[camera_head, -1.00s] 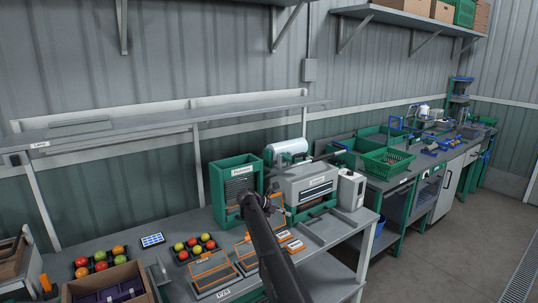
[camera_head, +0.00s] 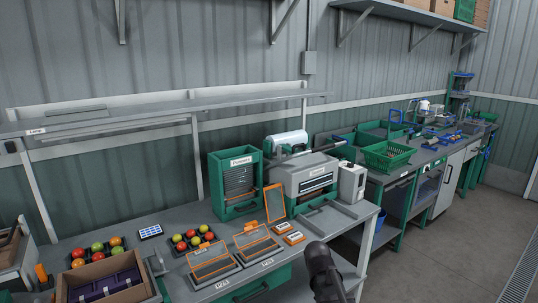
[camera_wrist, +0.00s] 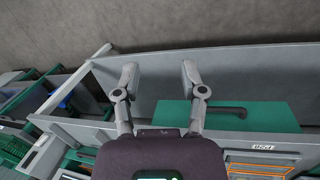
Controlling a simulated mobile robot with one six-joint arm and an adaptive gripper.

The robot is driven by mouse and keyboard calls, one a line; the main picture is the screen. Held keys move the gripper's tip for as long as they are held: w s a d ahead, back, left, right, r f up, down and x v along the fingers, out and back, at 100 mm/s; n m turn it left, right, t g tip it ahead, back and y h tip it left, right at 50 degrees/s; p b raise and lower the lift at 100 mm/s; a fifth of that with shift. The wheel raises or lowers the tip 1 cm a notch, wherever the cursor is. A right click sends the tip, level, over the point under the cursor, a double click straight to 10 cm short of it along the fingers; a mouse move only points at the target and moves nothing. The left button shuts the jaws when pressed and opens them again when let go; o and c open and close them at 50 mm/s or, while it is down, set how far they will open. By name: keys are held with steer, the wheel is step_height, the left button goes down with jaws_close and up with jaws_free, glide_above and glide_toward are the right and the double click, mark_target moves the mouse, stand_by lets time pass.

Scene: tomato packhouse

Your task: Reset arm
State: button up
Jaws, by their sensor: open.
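My gripper (camera_wrist: 160,72) shows in the wrist view with its two fingers spread apart and nothing between them. Behind the fingers are grey bench parts, a green drawer front (camera_wrist: 235,113) with a dark handle, and the floor; I see no contact. In the head view a dark part of my arm (camera_head: 325,272) stands at the bottom, in front of the bench edge; I cannot make out the fingers there.
The grey bench (camera_head: 150,268) holds a green-framed machine (camera_head: 236,183), a grey sealing machine (camera_head: 308,178), orange-framed trays (camera_head: 212,262), an upright orange frame (camera_head: 274,203) and a tray of tomatoes (camera_head: 193,240). Open floor (camera_head: 450,240) lies to the right.

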steer(key=s+f+m+y, duration=0.1)
steer(key=s+m+y, duration=0.1)
steer(key=s+m, duration=0.3)
steer(key=s+b, duration=0.1)
steer(key=s, duration=0.3)
steer(key=shift+s+a+f, duration=0.2)
steer(key=shift+s+f, duration=0.15)
steer(key=shift+s, duration=0.05)
